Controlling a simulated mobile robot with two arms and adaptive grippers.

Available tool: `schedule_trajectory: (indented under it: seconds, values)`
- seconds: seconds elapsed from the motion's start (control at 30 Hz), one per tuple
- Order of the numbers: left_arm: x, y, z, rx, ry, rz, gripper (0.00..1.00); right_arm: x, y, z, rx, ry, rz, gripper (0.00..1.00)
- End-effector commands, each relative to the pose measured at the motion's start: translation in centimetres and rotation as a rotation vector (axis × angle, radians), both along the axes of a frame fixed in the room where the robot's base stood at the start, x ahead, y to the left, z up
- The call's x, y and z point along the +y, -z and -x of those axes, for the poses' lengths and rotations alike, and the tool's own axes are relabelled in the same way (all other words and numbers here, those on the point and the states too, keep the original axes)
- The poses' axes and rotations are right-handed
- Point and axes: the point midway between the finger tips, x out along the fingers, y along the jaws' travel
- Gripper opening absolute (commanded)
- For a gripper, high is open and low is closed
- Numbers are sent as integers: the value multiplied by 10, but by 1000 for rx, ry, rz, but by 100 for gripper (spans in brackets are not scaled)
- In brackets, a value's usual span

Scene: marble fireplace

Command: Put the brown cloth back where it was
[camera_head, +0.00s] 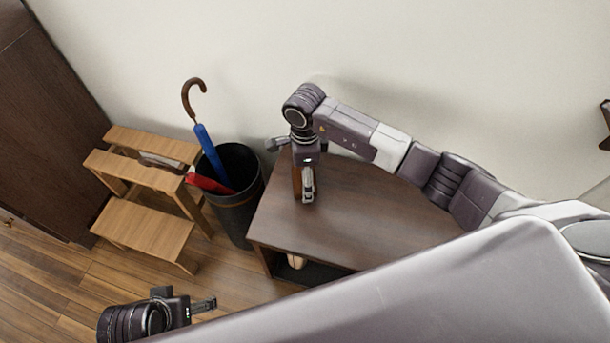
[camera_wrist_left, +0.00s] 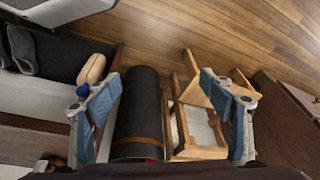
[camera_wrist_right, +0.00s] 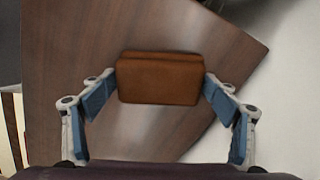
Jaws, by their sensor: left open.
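The brown cloth (camera_wrist_right: 160,80) shows as a smooth, folded, block-like piece in the right wrist view. It lies between the fingers of my right gripper (camera_wrist_right: 160,88), and the fingertips appear to touch both its sides. In the head view only a narrow brown strip of the cloth (camera_head: 297,184) shows beside my right gripper (camera_head: 304,190), above the left part of the dark wooden table (camera_head: 365,205). I cannot tell whether the cloth touches the tabletop. My left gripper (camera_wrist_left: 160,90) is open and empty. In the head view it (camera_head: 205,304) is low at the bottom left.
A black bin (camera_head: 237,215) with blue and red umbrellas stands left of the table. A wooden step stool (camera_head: 140,230) with something lying on it is further left. A tan object (camera_head: 295,262) sits under the table. The tabletop right of my right gripper is clear.

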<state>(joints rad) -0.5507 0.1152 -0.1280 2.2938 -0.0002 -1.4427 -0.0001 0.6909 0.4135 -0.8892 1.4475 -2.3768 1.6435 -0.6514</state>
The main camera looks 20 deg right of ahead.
Motion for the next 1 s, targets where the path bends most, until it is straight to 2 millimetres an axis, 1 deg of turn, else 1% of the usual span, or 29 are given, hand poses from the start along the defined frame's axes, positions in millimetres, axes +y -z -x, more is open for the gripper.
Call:
schedule_trajectory:
  seconds: [0.03, 0.1, 0.13, 0.53, 0.57, 0.6, 0.67, 0.8, 1.0]
  values:
    - [0, -1, 0, 0, 0, 0, 75, 0, 0, 0, 0, 0, 0, 88]
    - [0, 0, 0, 0, 0, 0, 75, 0, 0, 0, 0, 0, 0, 95]
    - [0, 0, 0, 1, 0, 0, 75, 0, 0, 0, 0, 0, 0, 96]
    - [0, 0, -2, -5, -1, 1, 75, 0, -3, 0, 0, 0, 0, 96]
    - [0, 4, -1, 0, 1, 0, 75, 0, -4, 0, 0, 1, 0, 96]
    - [0, 14, 0, 13, 3, -2, 75, 0, -13, -2, -4, 0, 0, 96]
    - [-1, 22, 0, 19, 4, -2, 75, 0, -25, -2, -6, -2, 0, 96]
    - [-1, 42, -2, 28, 4, -2, 75, -1, -58, -2, -5, -2, 1, 96]
    - [-2, 65, -1, 38, 6, -2, 75, -1, -98, -1, -4, -1, 2, 96]
